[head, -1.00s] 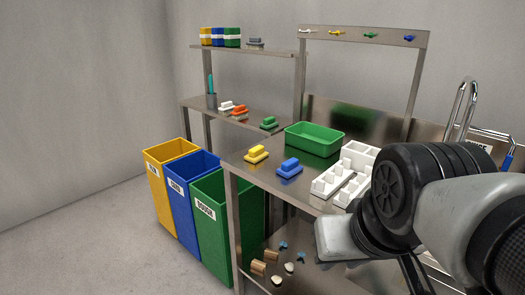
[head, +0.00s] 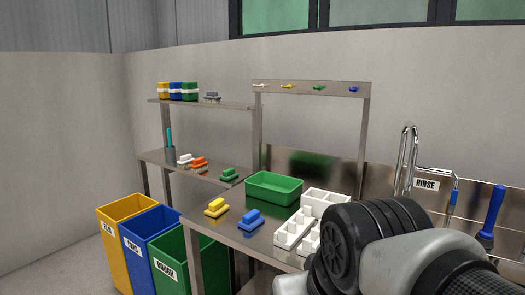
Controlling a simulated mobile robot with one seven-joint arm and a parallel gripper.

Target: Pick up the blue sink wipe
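Several blue things are in view, and I cannot tell for sure which is the sink wipe. A blue block-shaped piece with a raised grip (head: 251,220) lies on the steel table (head: 228,230), right of a similar yellow one (head: 216,207). A blue pack (head: 177,91) stands between a yellow and a green pack on the upper shelf (head: 232,104). A long blue-handled tool (head: 492,214) is upright at the far right. My grey and black arm fills the lower right; its gripper fingers are out of view.
A tap and RINSE sign (head: 426,184) are at the right. White, orange and green pieces (head: 230,175) lie on the middle shelf.

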